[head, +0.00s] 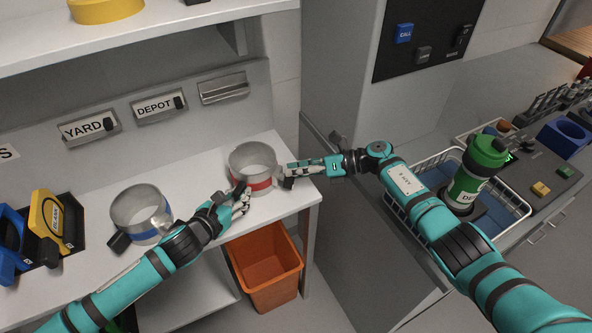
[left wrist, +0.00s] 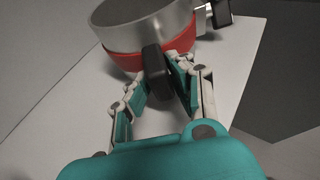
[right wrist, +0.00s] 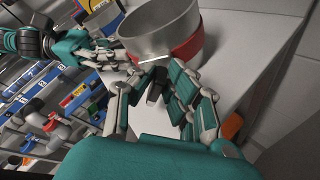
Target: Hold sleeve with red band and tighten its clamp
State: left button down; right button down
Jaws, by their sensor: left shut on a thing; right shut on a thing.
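The grey metal sleeve with the red band (head: 252,157) stands upright on the white bench, near its right end. It also shows in the left wrist view (left wrist: 140,32) and the right wrist view (right wrist: 160,27). My left gripper (head: 239,194) is at its front left, shut on its black handle (left wrist: 155,62). My right gripper (head: 287,174) is at its right side, shut on the dark clamp piece (right wrist: 155,92), which the fingers partly hide. How tight the clamp is cannot be told.
A sleeve with a blue band (head: 138,206) stands to the left on the bench (head: 190,180). Yellow (head: 47,222) and blue (head: 12,240) holders are further left. An orange bin (head: 265,270) is below the bench edge. A white wire basket (head: 405,222) and a green-capped canister (head: 472,175) are at right.

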jog(key=c, duration=1.3)
grip_release()
jog(key=shift+c, duration=0.2)
jog(key=shift+d, duration=0.15)
jog(key=v, duration=0.7)
jog(key=shift+r, duration=0.15)
jog(key=shift+d, duration=0.1)
